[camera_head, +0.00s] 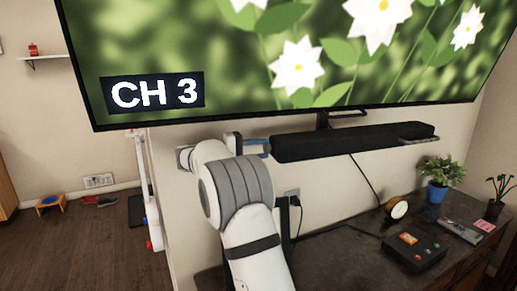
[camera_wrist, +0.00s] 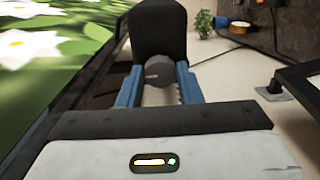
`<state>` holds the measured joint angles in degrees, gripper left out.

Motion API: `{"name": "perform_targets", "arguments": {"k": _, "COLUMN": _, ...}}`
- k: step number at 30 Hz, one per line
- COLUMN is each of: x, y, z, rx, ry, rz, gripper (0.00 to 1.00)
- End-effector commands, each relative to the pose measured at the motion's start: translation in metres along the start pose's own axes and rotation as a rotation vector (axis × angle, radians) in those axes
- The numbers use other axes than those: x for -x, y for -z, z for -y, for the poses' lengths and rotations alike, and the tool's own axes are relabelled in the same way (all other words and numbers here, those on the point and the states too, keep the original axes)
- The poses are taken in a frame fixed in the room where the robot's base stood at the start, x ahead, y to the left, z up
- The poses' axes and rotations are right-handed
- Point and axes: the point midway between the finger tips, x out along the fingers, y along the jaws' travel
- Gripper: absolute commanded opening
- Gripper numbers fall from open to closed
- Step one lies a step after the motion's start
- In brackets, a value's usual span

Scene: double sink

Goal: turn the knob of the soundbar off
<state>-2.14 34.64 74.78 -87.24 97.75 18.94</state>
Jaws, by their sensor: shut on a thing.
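The soundbar (camera_head: 350,142) is a long black bar mounted on the wall under the television. In the wrist view its dark end (camera_wrist: 158,30) faces me. The round grey knob (camera_wrist: 159,72) is on that end, with a short light mark on its face. My gripper (camera_wrist: 160,82) has its blue fingers on either side of the knob and is shut on it. In the head view, my gripper (camera_head: 257,149) is at the left end of the soundbar, and my arm is in front of it. The knob cannot be made out there.
The television (camera_head: 290,60) above shows white flowers and "CH 3". A dark desk (camera_head: 340,260) below holds a potted plant (camera_head: 441,172), a round clock (camera_head: 397,208) and a black box with buttons (camera_head: 413,250). Open floor (camera_head: 80,245) lies at left.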

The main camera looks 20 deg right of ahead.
Motion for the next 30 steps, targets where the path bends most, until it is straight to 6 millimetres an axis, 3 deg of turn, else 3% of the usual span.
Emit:
{"name": "perform_targets", "arguments": {"k": 11, "x": 0.0, "y": 0.0, "z": 0.0, "rx": 0.004, "ry": -0.001, "rz": -0.001, "gripper": 0.09}}
{"name": "perform_targets", "arguments": {"k": 12, "x": 0.0, "y": 0.0, "z": 0.0, "rx": 0.004, "ry": -0.001, "rz": -0.001, "gripper": 0.34}}
{"name": "perform_targets", "arguments": {"k": 19, "x": 0.0, "y": 0.0, "z": 0.0, "rx": 0.004, "ry": 0.0, "rz": 0.0, "gripper": 0.52}}
{"name": "perform_targets", "arguments": {"k": 26, "x": 0.001, "y": 0.0, "z": 0.0, "rx": 0.003, "ry": 0.0, "rz": -0.001, "gripper": 0.53}}
{"name": "perform_targets", "arguments": {"k": 30, "x": 0.012, "y": 0.001, "z": 0.002, "rx": 0.002, "ry": 0.0, "rz": -0.003, "gripper": 0.53}}
